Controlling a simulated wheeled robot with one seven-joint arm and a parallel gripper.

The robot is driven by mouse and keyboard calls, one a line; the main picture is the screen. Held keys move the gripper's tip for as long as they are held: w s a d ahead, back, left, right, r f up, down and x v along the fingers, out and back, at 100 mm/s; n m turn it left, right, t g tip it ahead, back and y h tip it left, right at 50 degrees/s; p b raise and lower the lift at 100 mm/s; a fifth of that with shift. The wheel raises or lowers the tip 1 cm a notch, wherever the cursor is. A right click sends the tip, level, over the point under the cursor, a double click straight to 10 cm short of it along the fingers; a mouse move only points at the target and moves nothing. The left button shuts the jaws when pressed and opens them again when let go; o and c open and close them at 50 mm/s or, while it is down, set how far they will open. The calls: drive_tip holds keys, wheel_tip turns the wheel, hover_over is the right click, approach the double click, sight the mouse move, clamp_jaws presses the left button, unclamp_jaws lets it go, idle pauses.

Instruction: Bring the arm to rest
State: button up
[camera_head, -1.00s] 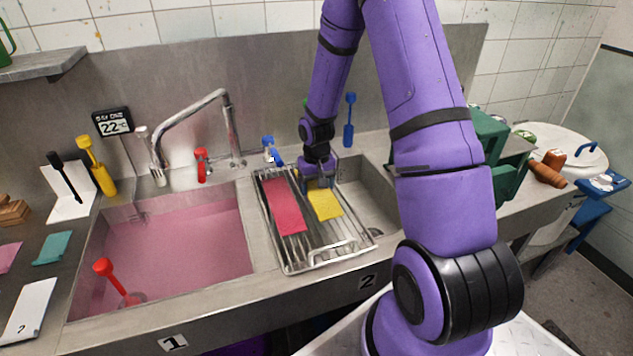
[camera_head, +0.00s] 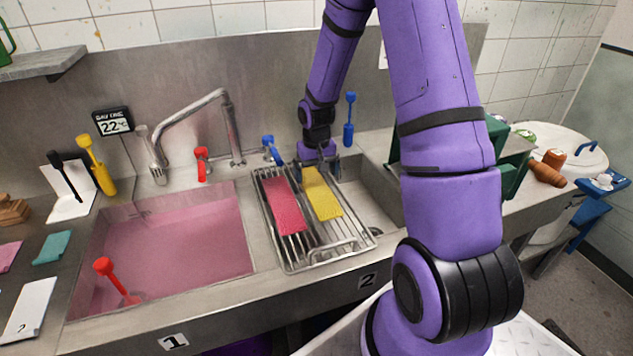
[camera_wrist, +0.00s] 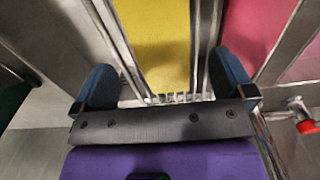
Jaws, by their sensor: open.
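My gripper (camera_head: 319,166) is over the back end of the wire rack (camera_head: 350,252), which sits across the second sink basin. In the wrist view my gripper (camera_wrist: 160,88) has its two dark blue fingers wide apart, with nothing held between them. A yellow cloth strip (camera_head: 322,195) lies on the rack just in front of my gripper. It also shows ahead of the fingers in the wrist view (camera_wrist: 158,40). A pink-red strip (camera_head: 286,206) lies on the rack to the left of the yellow one.
A basin of pink liquid (camera_head: 180,240) with a red-handled tool (camera_head: 112,275) is at left. A chrome faucet (camera_head: 200,110), red tap (camera_head: 202,165) and blue tap (camera_head: 271,150) stand behind. A blue tool (camera_head: 349,120) stands behind my gripper. A green crate (camera_head: 512,165) is at right.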

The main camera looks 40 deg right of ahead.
drive_tip(key=s+a+r+n+t, duration=0.1)
drive_tip(key=s+a+r, duration=0.2)
drive_tip(key=r, duration=0.6)
drive_tip(key=s+a+r+t+h, duration=0.15)
drive_tip(key=s+r, duration=0.25)
drive_tip(key=r, duration=0.4)
drive_tip(key=s+a+r+n+y, duration=0.1)
drive_tip(key=s+a+r, duration=0.2)
drive_tip(key=r, duration=0.6)
drive_tip(key=s+a+r+t, duration=0.1)
drive_tip(key=s+a+r, duration=0.1)
drive_tip(key=s, duration=0.6)
drive_tip(key=s+a+r+n+t, duration=0.1)
drive_tip(key=s+a+r, duration=0.2)
drive_tip(key=s+r, duration=0.2)
drive_tip(key=s, duration=0.3)
drive_tip(key=shift+s+a+t, duration=0.25)
drive_tip(key=shift+t, duration=0.1)
